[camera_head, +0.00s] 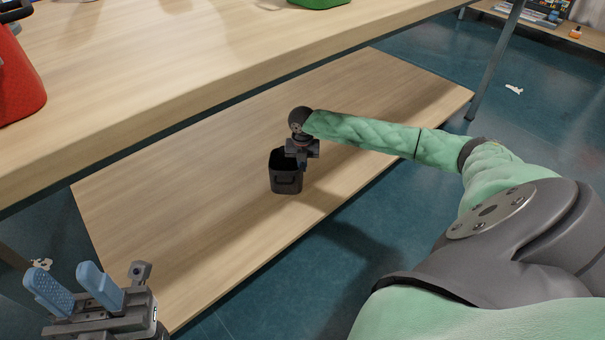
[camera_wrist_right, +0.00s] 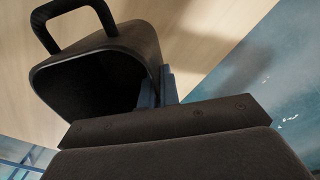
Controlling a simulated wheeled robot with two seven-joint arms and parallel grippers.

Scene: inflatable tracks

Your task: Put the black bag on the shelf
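The black bag (camera_head: 286,181), an open-topped box shape with a handle, is upright at the lower shelf board (camera_head: 380,90). I cannot tell whether its base touches the board. My right gripper (camera_head: 301,163) is at the bag's right side. In the right wrist view, its blue fingers (camera_wrist_right: 157,90) stand close together on either side of the wall of the bag (camera_wrist_right: 95,75), one inside the opening and one outside. The handle shows at the upper left there. My left gripper (camera_head: 63,270) is at the lower left, open and empty, with its two blue fingers apart.
The upper shelf board (camera_head: 200,60) runs above the lower one, with a red bag (camera_head: 15,75) at its left and part of a green object (camera_head: 318,3) at the top. A metal leg (camera_head: 495,60) stands at the right. Most of the lower board is bare.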

